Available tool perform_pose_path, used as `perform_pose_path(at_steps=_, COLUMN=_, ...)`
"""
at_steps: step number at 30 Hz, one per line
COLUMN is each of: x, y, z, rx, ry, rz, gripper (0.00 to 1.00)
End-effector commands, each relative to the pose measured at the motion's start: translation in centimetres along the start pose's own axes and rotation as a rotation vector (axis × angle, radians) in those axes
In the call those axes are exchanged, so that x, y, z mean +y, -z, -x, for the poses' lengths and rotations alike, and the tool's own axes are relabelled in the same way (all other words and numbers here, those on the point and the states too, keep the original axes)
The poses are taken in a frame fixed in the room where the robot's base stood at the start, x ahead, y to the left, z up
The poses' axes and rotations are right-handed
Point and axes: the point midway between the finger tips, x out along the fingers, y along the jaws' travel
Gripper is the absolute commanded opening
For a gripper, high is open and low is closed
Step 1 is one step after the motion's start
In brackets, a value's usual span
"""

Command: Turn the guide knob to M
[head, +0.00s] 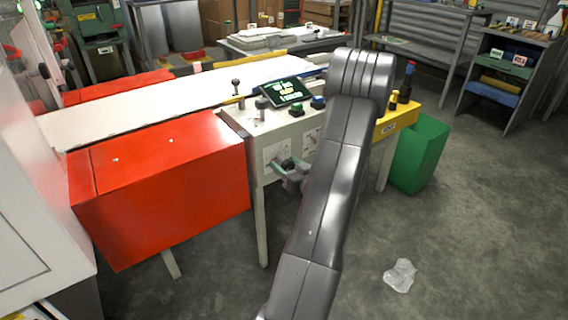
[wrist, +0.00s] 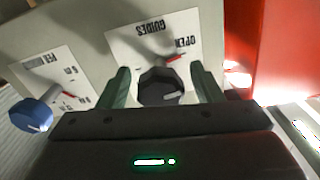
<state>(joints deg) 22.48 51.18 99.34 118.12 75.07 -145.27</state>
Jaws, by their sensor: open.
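The guide knob (wrist: 160,86) is black and faceted, with a pale mark on its lower right part. It sits on a white plate (wrist: 148,42) lettered GUIDES and OPEN, upside down in the wrist view; a red mark lies beside OPEN. No M can be read. My gripper (wrist: 161,72) is open, its green fingers on either side of the knob with a visible gap on each side. In the head view my gripper (head: 289,168) is at the front panel (head: 265,135) of the white machine; the knob cannot be made out there.
A second knob, blue (wrist: 33,114), stands on a neighbouring label plate at the left of the wrist view. A red box (head: 160,190) is left of the panel. A green bin (head: 420,155) stands to the right, and a clear crumpled bag (head: 400,275) lies on the floor.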

Motion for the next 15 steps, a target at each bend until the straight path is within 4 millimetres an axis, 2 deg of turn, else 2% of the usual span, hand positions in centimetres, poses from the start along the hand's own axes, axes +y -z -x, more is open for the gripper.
perform_pose_path(at_steps=5, x=-0.07, y=-0.02, z=-1.12, rx=0.0, ry=0.001, rz=0.0, gripper=0.59)
perform_pose_path(at_steps=13, x=-0.04, y=-0.02, z=-1.23, rx=0.0, ry=0.0, rz=0.0, gripper=0.59)
perform_pose_path(at_steps=15, x=-0.03, y=-0.02, z=-1.22, rx=0.0, ry=0.0, rz=0.0, gripper=0.48)
